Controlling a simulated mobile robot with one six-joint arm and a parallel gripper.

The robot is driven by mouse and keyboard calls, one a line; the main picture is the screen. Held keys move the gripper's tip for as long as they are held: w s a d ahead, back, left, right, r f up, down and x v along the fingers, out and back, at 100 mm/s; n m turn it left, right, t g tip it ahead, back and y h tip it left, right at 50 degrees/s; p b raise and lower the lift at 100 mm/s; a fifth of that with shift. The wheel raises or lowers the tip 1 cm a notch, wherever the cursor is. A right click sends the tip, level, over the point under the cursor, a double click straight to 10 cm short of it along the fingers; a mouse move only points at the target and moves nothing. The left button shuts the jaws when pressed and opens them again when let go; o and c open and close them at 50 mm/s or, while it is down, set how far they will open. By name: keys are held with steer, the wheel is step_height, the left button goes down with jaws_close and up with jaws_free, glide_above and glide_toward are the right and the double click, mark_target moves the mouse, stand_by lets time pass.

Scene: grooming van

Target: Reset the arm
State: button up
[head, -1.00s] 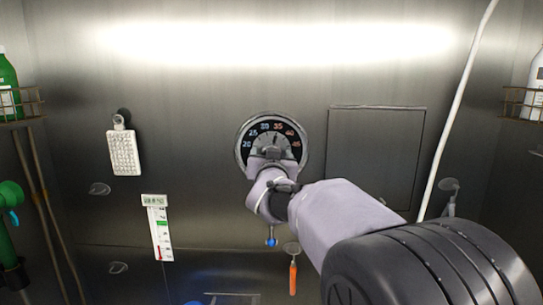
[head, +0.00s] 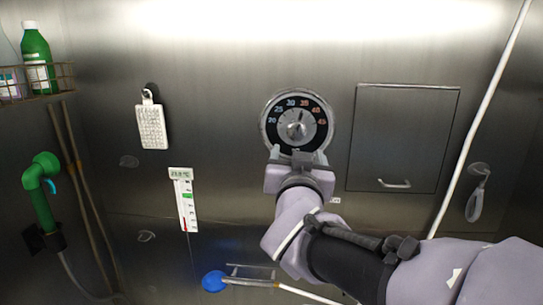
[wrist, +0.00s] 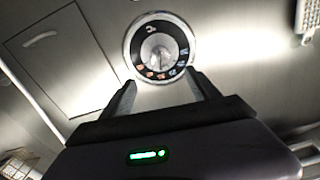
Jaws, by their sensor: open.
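My gripper (head: 298,155) is open and empty just below a round temperature dial (head: 297,122) on the steel wall. The dial has a black face, numbers around its upper part and a silver knob in the middle. In the wrist view the dial (wrist: 159,47) sits beyond and between the two fingertips (wrist: 163,80), apart from them, with nothing between the fingers. My arm reaches in from the lower right and bends upward at the wrist.
A panel with a handle (head: 403,140) is right of the dial, near a white hose (head: 481,120). Left are a hanging white pad (head: 152,126), a thermometer (head: 184,200), a green sprayer (head: 40,185) and a wire shelf (head: 40,86) with bottles. A blue round-headed tool (head: 213,281) is below.

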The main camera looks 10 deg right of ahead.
steer(key=shift+s+a+f, duration=0.1)
steer(key=shift+s, duration=0.25)
steer(key=s+f+m+g+y+b, duration=0.1)
steer(key=s+f+g+y+b, duration=0.4)
steer(key=s+f, duration=2.3)
step_height(320, 180, down, 2)
steer(key=g+b, duration=0.4)
steer(key=g, duration=0.3)
steer(key=shift+s+a+f, duration=0.25)
steer(key=shift+s+a, duration=0.05)
steer(key=shift+a, duration=0.1)
